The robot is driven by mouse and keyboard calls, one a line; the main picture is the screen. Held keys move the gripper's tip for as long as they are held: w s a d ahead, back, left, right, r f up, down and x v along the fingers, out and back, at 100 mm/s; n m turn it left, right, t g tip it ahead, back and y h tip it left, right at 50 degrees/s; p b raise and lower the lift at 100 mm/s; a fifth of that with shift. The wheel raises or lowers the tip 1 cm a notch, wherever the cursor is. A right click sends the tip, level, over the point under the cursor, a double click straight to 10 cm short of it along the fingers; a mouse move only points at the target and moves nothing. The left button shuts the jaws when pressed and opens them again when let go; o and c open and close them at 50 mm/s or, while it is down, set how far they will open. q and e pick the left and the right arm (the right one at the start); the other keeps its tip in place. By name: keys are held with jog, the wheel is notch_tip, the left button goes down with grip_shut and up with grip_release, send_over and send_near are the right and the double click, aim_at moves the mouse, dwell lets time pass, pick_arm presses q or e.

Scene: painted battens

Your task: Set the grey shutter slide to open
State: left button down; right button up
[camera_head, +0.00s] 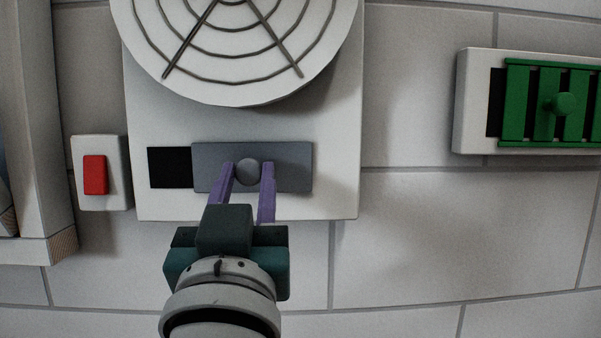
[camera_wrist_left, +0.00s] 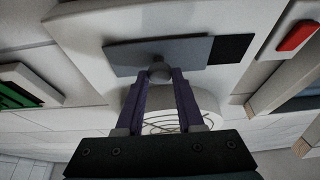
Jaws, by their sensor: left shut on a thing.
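The grey shutter slide (camera_head: 291,167) is a flat plate with a round grey knob (camera_head: 248,171), set low on a white fan panel (camera_head: 345,130). A black opening (camera_head: 169,167) shows to the left of the slide in the head view. My left gripper (camera_head: 248,172) comes from below, its purple fingers on either side of the knob, shut on it. The left wrist view also shows the slide (camera_wrist_left: 180,50) and the knob (camera_wrist_left: 160,72) between the fingertips, with the black opening (camera_wrist_left: 230,48) on the right there. My right gripper is not in view.
A red switch (camera_head: 95,174) on a white plate sits left of the panel. A round fan grille (camera_head: 235,60) is above the slide. A green slatted slide with a green knob (camera_head: 564,104) is on the wall at right. A wooden frame (camera_head: 45,120) stands at far left.

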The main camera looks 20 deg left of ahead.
pick_arm(q)
jog(key=shift+d, duration=0.3)
jog(key=c, duration=0.5)
grip_release()
jog(key=shift+c, duration=0.2)
jog(key=shift+s+f, duration=0.1)
jog(key=shift+f, duration=0.1)
jog(key=b+v, duration=0.5)
jog(key=v, duration=0.4)
jog(key=shift+s, duration=0.2)
jog(key=shift+d, duration=0.1)
